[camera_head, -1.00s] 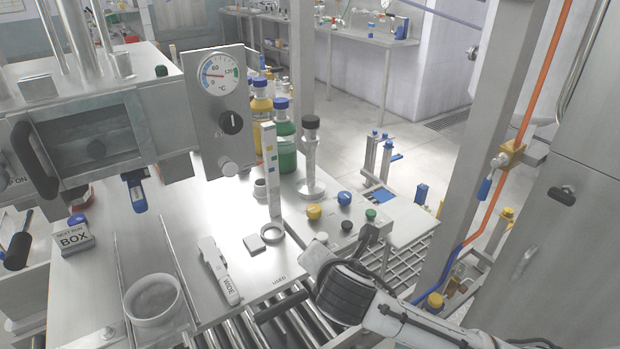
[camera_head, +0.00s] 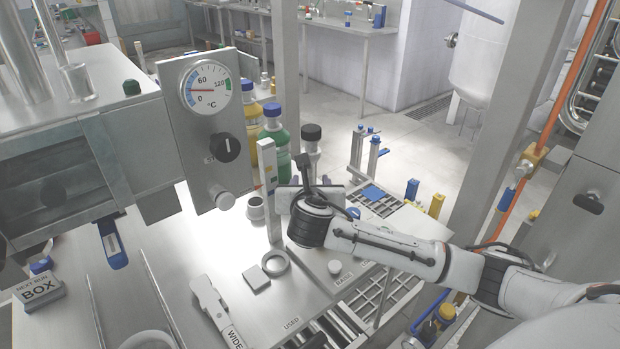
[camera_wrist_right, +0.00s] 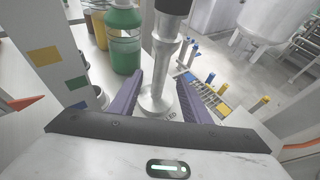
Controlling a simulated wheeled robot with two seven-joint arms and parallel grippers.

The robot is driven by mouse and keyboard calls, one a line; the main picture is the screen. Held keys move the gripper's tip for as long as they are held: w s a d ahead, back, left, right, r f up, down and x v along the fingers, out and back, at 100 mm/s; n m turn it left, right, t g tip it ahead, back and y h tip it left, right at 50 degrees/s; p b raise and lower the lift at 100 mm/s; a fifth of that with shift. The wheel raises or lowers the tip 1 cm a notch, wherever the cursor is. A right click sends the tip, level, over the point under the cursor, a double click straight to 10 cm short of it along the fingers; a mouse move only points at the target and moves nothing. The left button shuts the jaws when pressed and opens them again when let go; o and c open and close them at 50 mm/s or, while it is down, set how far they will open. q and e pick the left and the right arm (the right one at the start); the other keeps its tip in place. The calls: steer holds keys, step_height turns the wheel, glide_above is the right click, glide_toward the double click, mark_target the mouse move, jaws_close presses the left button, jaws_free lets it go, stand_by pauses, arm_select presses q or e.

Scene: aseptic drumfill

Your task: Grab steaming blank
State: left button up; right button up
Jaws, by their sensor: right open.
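The likely steaming blank (camera_head: 311,147) is a steel post with a black cap, upright on the bench behind my right gripper in the head view. The gripper and wrist hide its lower part there. In the right wrist view the blank (camera_wrist_right: 163,62) rises from a round flanged foot. My right gripper (camera_head: 305,178) is open and empty. In the wrist view its two purple fingers (camera_wrist_right: 162,84) lie to either side of the blank's shaft and foot, with gaps showing. How deep the blank sits between them I cannot tell. My left gripper is not in view.
Green (camera_head: 273,135) and yellow (camera_head: 253,122) bottles stand close left of the blank. A slim upright marker post (camera_head: 268,185) is nearer. A gauge panel (camera_head: 208,125) hangs at left. A ring (camera_head: 275,262) and a WIDE-labelled tool (camera_head: 212,302) lie on the bench.

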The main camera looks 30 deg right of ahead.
mark_target(311, 175)
steer(key=x, duration=0.5)
steer(key=shift+w+d+f, duration=0.15)
steer(key=shift+w+d, duration=0.05)
jaws_close()
